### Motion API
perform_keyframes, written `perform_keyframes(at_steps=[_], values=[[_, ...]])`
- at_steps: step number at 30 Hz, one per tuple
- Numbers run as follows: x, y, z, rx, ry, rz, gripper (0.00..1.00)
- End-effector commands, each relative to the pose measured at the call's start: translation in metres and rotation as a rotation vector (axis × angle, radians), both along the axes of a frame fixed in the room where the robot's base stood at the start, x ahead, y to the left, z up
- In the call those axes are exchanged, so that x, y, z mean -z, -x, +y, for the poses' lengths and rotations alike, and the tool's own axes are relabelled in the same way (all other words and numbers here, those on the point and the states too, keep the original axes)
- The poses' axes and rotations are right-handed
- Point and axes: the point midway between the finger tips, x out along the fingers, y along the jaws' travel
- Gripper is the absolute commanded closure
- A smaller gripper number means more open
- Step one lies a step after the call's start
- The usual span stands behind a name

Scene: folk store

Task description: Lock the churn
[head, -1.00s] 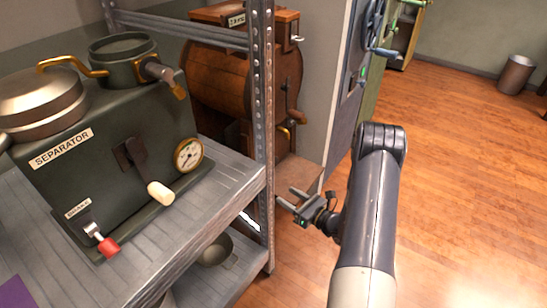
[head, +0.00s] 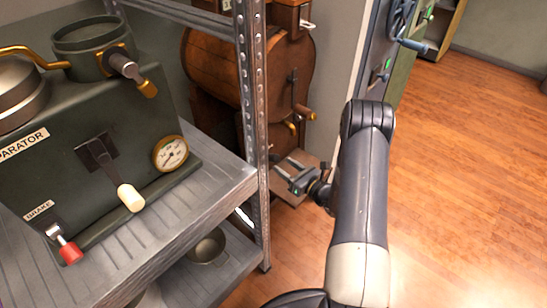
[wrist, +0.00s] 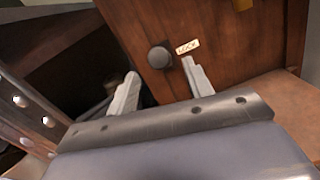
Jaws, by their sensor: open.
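The churn (head: 222,75) is a brown wooden barrel in a wooden frame, partly hidden behind the metal shelf post. A crank handle (head: 303,111) is on its right side. In the wrist view, a brown wooden panel (wrist: 225,45) fills the upper middle. It bears a dark round knob (wrist: 159,57) and a small cream label (wrist: 187,47) that seems to read LOCK. My gripper (head: 284,170) is low by the churn's base, right of the shelf post. In the wrist view my gripper (wrist: 159,72) is open, its fingertips on either side below the knob, with nothing held.
A metal shelf (head: 190,205) at the left carries the green separator (head: 60,150), with a brake lever. Its upright post (head: 254,130) stands close left of my gripper. A bowl (head: 208,246) sits on the lower shelf. The wooden floor (head: 470,180) at the right is clear.

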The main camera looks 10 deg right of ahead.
Motion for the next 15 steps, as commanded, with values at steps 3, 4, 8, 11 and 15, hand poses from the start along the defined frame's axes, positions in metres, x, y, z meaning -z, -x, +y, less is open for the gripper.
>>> perform_keyframes(at_steps=[3,4,8,11,15], values=[[0.001,-0.02,0.014,-0.005,0.001,-0.002,0.51],[0.001,-0.025,0.017,-0.003,0.001,-0.001,0.51],[0.001,-0.041,0.026,-0.002,0.002,-0.001,0.51],[0.0,-0.048,0.031,-0.002,0.0,0.0,0.51],[0.0,-0.053,0.033,0.001,-0.001,0.001,0.51]])
